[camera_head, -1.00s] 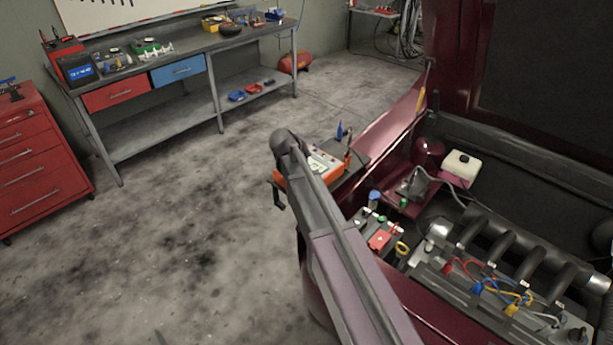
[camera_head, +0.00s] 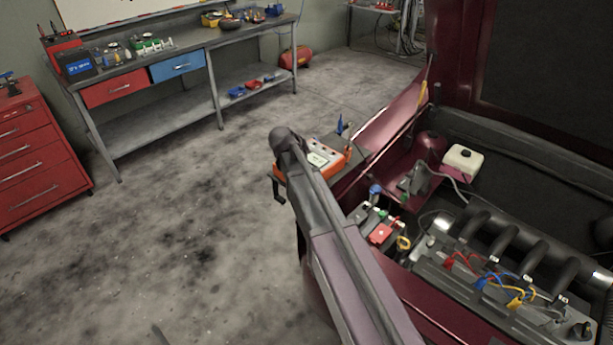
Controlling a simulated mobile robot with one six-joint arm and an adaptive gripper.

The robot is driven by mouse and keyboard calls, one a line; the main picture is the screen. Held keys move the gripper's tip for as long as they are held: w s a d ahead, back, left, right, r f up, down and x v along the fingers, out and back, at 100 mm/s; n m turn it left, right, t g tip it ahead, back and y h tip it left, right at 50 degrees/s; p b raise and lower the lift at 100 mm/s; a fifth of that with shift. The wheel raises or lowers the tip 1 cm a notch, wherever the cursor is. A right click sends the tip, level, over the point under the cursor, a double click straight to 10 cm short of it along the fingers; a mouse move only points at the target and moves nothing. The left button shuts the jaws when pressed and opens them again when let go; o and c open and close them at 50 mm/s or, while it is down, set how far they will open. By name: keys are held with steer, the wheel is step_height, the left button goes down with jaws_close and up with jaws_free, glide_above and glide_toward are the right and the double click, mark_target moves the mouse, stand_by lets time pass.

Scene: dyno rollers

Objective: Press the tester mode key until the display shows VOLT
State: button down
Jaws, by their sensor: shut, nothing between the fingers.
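The orange tester (camera_head: 335,155) lies on a dark tray (camera_head: 352,150) at the car's fender, in the middle of the view. A pale display (camera_head: 317,159) shows on its face, too small to read. My arm's dark joint and link cross in front of the tester's left part. The mode key cannot be made out. My gripper is hidden behind my own arm, so its place relative to the tester does not show.
The open engine bay holds a battery with a red cover (camera_head: 381,233), a white reservoir (camera_head: 464,158) and coloured wires (camera_head: 485,283). A workbench (camera_head: 150,78) and a red drawer cabinet (camera_head: 40,160) stand at the left. The floor between is clear.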

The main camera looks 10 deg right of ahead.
steer(key=shift+f+b, duration=2.85)
steer(key=shift+f, duration=0.35)
steer(key=shift+f+b, duration=0.8)
steer(key=shift+b, duration=0.05)
steer(key=shift+r, duration=0.1)
stand_by(0.4)
steer(key=shift+r+p, duration=0.7)
steer(key=shift+p, duration=0.15)
steer(key=shift+r+p, duration=2.5)
steer(key=s+d+f+g+y, duration=0.1)
steer(key=s+f+g+y, duration=0.1)
steer(key=s, duration=0.8)
steer(key=s+d+f+g+y, duration=0.1)
steer(key=s+d+g+y, duration=0.1)
steer(key=s, duration=0.8)
steer(key=s+d+f+m+g+y, duration=0.1)
steer(key=s+f+g, duration=0.1)
steer(key=s, duration=0.8)
steer(key=shift+d+f+g+y, duration=0.35)
steer(key=shift+d+g+y, duration=0.05)
steer(key=shift+g, duration=0.2)
